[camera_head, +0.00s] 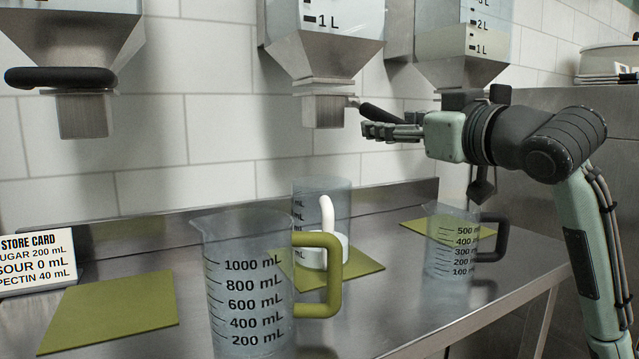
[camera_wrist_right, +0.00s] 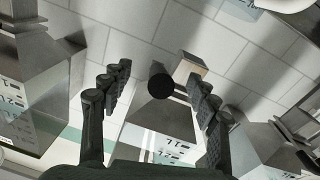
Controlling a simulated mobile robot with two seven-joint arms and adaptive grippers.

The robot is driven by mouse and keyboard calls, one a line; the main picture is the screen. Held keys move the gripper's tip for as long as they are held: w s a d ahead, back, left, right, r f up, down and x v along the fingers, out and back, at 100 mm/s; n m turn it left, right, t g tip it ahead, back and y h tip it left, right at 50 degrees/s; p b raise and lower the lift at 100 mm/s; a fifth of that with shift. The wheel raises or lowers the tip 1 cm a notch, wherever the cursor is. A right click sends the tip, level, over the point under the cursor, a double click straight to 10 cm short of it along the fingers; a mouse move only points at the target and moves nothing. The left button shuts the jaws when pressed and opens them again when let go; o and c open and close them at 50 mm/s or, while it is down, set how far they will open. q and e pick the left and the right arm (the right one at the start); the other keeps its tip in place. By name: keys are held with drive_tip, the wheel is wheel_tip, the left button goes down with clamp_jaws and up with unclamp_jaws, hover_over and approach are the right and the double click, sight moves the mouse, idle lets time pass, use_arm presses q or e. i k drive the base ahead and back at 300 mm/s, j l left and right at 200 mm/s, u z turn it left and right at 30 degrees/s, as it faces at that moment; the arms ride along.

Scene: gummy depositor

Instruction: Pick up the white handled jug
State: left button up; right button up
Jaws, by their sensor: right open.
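The white handled jug (camera_head: 307,190) is a clear jug standing upright on the middle green mat (camera_head: 365,268), partly hidden behind the large clear jug with the olive handle (camera_head: 250,285). Its white handle faces the front right. My right gripper (camera_head: 378,131) is well above and to the right of it, up beside the middle dispenser's spout. In the right wrist view that gripper (camera_wrist_right: 158,92) is open. The round black end of a dispenser lever (camera_wrist_right: 160,76) shows between its fingers; I cannot tell whether they touch it. My left gripper is out of view.
Three dispensers (camera_head: 325,60) hang above the steel counter (camera_head: 400,310). The left mat (camera_head: 110,310) is empty, beside a store card (camera_head: 38,258).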

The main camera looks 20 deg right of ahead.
sight(320, 202)
drive_tip(key=k, duration=1)
